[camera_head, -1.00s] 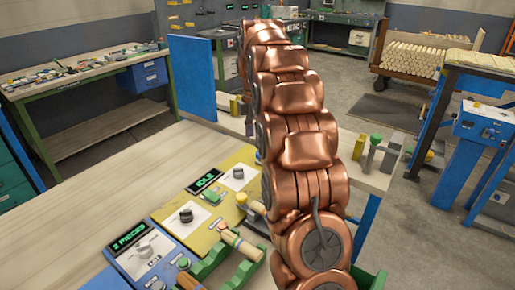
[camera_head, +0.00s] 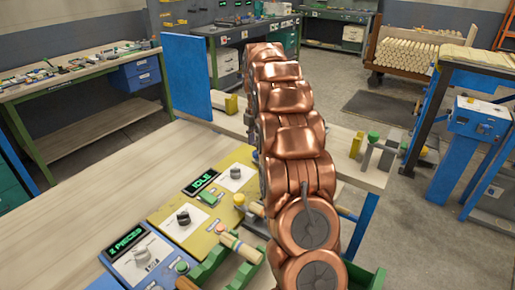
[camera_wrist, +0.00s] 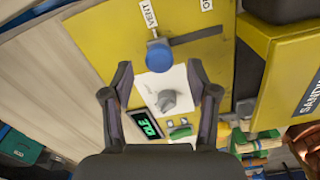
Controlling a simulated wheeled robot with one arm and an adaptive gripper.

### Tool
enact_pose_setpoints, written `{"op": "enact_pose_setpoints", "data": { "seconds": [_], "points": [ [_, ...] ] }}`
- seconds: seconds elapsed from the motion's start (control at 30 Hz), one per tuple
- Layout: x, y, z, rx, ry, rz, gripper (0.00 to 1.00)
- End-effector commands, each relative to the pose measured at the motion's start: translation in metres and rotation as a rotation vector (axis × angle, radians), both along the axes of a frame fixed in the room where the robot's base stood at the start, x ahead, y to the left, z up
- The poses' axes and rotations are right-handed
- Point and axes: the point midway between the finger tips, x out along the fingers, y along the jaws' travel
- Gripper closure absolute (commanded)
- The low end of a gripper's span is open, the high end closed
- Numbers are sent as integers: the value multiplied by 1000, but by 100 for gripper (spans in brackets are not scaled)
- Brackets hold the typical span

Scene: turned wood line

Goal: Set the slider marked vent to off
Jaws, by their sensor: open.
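The vent slider has a round blue knob (camera_wrist: 159,56) at the left end of a dark slot (camera_wrist: 197,37) in a yellow panel (camera_wrist: 105,35). In the head view my arm hides the slider and gripper.
A grey dial (camera_wrist: 167,100) on a white plate and a green IDLE display (camera_wrist: 145,124) lie between the fingers' bases. A yellow box (camera_wrist: 285,85) stands close right of the slot. In the head view, the wooden bench top (camera_head: 90,205) is clear at left.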

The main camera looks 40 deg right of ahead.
Motion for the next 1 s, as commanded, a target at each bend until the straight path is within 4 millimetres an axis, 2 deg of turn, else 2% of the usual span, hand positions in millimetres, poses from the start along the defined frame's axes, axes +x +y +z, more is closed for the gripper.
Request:
{"op": "enact_pose_setpoints", "data": {
  "seconds": [0.3, 0.67, 1.0],
  "points": [
    [0, 1, -24, 0, 1, 1, 41],
    [1, 1, -27, -2, -2, 1, 42],
    [1, 1, -27, -1, -3, 1, 77]
  ]
}}
